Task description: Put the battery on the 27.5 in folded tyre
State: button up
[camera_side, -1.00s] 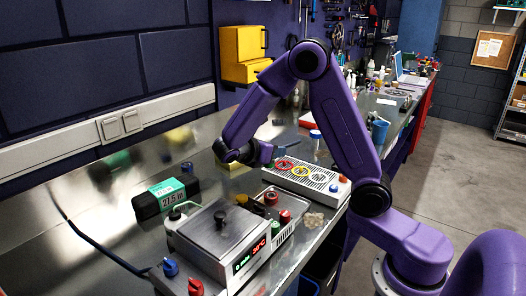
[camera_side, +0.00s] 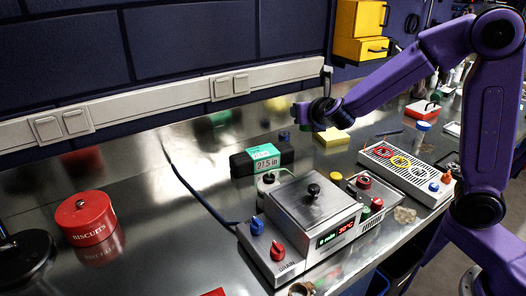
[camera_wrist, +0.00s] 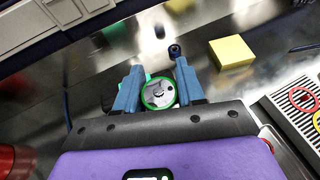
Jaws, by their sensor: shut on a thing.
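The 27.5 in folded tyre (camera_side: 241,165) is a black bundle with a green label, lying on the steel bench behind the grey heater box in the side view. My gripper (camera_side: 298,113) is above the bench, a little up and right of the tyre in that picture. In the wrist view my gripper (camera_wrist: 160,94) has its blue fingers shut on a round thing with a green rim and silver end, which I take as the battery (camera_wrist: 159,93). In the side view the battery is small and mostly hidden by the gripper. I cannot make out the tyre clearly in the wrist view.
A grey heater box (camera_side: 310,205) with knobs stands in front of the tyre. A yellow block (camera_side: 335,137) and a small dark blue cylinder (camera_side: 284,137) are near the gripper. A slotted tray (camera_side: 405,172) lies right, a red biscuit tin (camera_side: 85,217) left. A dark cable crosses the bench.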

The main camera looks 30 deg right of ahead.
jog(key=a+n+y, duration=0.2)
send_over(261, 148)
jog(key=shift+t, duration=0.3)
jog(key=f, duration=0.8)
jog(key=shift+s+f, duration=0.25)
jog(key=shift+f, duration=0.05)
jog(key=shift+w+f, duration=0.1)
jog(key=shift+f, duration=0.1)
jog(key=shift+w+f, duration=0.2)
jog(key=shift+f, duration=1.45)
jog(key=shift+f, duration=0.15)
jog(key=o, duration=1.1)
